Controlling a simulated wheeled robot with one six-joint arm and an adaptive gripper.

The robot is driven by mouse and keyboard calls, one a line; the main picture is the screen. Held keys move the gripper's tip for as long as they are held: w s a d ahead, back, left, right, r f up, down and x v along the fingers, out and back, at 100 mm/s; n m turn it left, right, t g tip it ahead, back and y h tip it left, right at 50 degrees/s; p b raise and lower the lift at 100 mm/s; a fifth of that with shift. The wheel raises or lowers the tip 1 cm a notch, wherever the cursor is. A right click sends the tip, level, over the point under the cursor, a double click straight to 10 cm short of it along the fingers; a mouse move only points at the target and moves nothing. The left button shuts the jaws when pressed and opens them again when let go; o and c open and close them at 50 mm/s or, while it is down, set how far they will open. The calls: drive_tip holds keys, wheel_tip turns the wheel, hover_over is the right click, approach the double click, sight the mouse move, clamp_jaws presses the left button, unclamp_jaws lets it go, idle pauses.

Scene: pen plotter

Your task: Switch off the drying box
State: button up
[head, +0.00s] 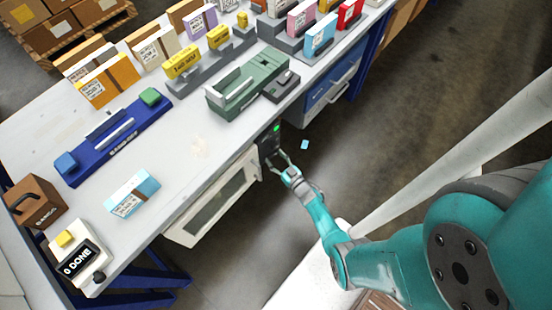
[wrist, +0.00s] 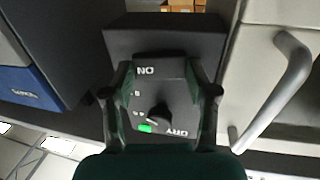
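The drying box (head: 215,200) hangs under the front edge of the bench, with a pale door, a window and a handle. Its dark control panel (head: 268,145) is at the right end of the door, with a green light lit. In the wrist view the panel (wrist: 155,85) shows upside-down lettering reading ON and DRY, a black knob (wrist: 158,115) and the lit green light (wrist: 145,128). My gripper (head: 283,166) is in front of the panel. In the wrist view its fingers (wrist: 160,100) are apart on either side of the knob, with nothing between them held.
The door handle (wrist: 280,90) stands out beside the gripper in the wrist view. A blue unit (head: 330,88) is under the bench on the other side. The bench top (head: 185,140) carries a green device (head: 248,85) and several boxes. Open floor lies in front.

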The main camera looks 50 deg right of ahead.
drive_tip(key=shift+d, duration=0.1)
drive_tip(key=shift+w+d+n+y, duration=0.1)
drive_tip(key=shift+d+n+y, duration=0.2)
drive_tip(key=shift+n+y, duration=0.65)
drive_tip(key=shift+d+n+y, duration=0.25)
drive_tip(key=shift+n+y, duration=0.3)
drive_tip(key=shift+y, duration=0.7)
drive_tip(key=shift+d+n+y, duration=0.15)
drive_tip(key=shift+n+y, duration=0.75)
drive_tip(key=shift+y, duration=0.7)
drive_tip(key=o, duration=1.2)
drive_tip(key=shift+c, duration=0.2)
drive_tip(key=v, duration=0.7)
drive_tip(key=shift+s, duration=0.25)
